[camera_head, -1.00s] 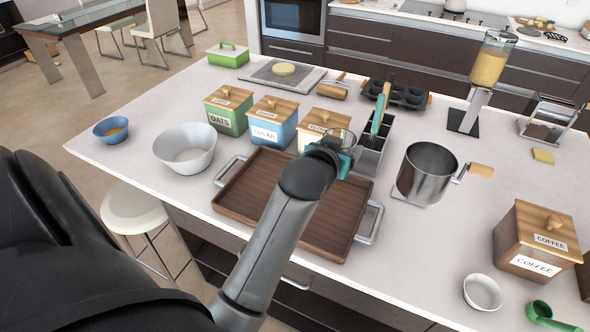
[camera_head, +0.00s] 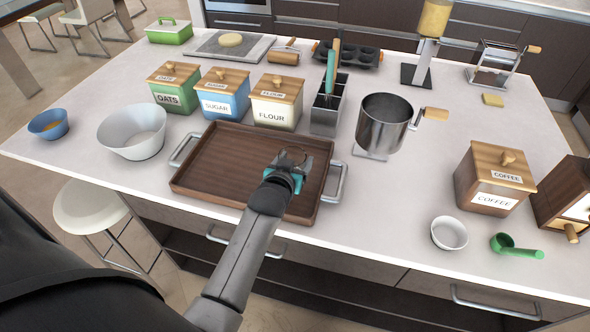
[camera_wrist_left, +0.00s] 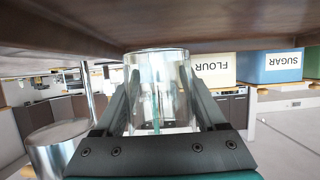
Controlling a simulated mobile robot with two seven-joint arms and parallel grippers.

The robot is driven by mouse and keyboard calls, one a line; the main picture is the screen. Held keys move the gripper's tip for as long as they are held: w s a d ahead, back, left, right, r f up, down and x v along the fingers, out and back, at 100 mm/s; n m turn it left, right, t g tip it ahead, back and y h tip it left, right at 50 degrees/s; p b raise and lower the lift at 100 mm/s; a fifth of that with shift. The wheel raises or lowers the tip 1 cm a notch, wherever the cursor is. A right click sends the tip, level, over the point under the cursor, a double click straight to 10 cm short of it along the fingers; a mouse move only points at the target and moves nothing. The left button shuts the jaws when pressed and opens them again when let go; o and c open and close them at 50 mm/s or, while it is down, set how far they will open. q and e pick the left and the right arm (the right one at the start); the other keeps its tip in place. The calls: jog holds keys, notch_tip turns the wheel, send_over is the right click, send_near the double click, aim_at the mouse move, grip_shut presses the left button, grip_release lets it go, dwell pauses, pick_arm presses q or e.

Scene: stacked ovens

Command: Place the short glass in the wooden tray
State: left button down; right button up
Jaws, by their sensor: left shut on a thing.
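The short glass (camera_wrist_left: 158,90) is clear and sits between the two fingers of my left gripper (camera_head: 291,164) in the left wrist view. That view is upside down, with the wooden tray (camera_head: 225,152) as a brown surface along its top edge. The gripper is shut on the glass. In the head view the gripper is over the right part of the brown tray, and the glass is hard to make out there. The glass base looks very close to the tray surface; I cannot tell whether they touch. My right gripper is not in view.
Oats (camera_head: 173,91), sugar (camera_head: 222,95) and flour (camera_head: 276,103) canisters stand behind the tray, with a utensil holder (camera_head: 328,112). A white bowl (camera_head: 133,130) is on the left and a metal pot (camera_head: 384,122) on the right. The tray's left part is clear.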

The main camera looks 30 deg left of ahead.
pick_arm(q)
jog(key=shift+f+b, duration=0.35)
jog(key=shift+f, duration=1.1)
jog(key=shift+f, duration=0.15)
grip_release()
jog(key=shift+s+d+r, duration=0.1)
jog(key=shift+s+r, duration=0.1)
jog(key=p+v, duration=0.2)
jog(key=v, duration=0.9)
jog(key=shift+s, duration=0.3)
